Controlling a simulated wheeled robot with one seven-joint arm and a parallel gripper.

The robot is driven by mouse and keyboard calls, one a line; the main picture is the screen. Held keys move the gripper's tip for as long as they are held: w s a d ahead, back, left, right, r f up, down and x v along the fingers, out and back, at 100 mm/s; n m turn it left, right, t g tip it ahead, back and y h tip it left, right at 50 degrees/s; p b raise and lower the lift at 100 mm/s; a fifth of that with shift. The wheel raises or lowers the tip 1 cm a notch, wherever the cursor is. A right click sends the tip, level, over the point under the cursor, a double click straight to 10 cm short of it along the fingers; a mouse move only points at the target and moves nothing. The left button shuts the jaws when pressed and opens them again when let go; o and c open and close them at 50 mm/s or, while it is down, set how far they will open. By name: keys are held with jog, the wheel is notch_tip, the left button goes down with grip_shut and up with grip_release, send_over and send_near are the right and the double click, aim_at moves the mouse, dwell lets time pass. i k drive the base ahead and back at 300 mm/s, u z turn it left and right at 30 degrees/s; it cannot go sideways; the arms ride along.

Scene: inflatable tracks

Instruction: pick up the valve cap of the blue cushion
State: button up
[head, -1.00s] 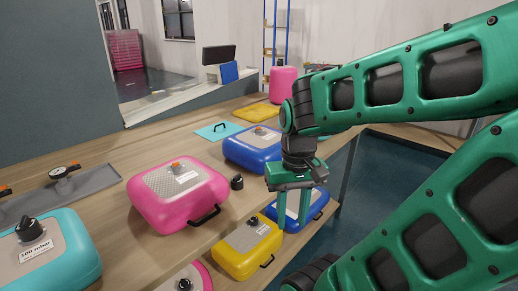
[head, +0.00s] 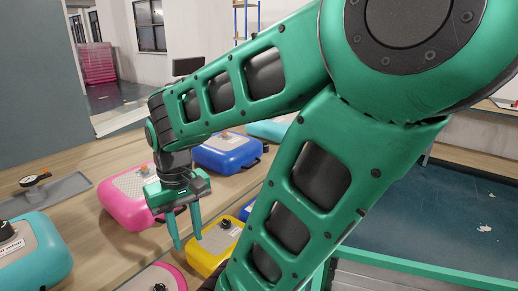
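A blue cushion (head: 222,153) lies on the table behind the pink cushion. A small orange valve shows on its grey top; I see no black cap on it. A second blue cushion (head: 246,211) lies lower down, mostly hidden behind my arm, and its cap is not visible now. My gripper (head: 187,243) is open and empty, fingers pointing down, in front of the pink cushion's right side near the table's front edge. The loose black cap seen earlier beside the pink cushion is hidden now, probably behind my wrist.
The pink cushion (head: 118,208) stands left of my gripper. A yellow cushion (head: 205,254) with a black cap (head: 226,223) lies lower, right of the fingers. A teal cushion (head: 40,262) with a black cap is at left, near a grey tray (head: 50,197). Open floor lies right.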

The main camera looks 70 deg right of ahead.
aim_at(265, 145)
jog(key=z, duration=0.05)
jog(key=k, duration=1.25)
jog(key=z, duration=1.2)
jog(key=i, duration=1.7)
jog(key=u, duration=0.05)
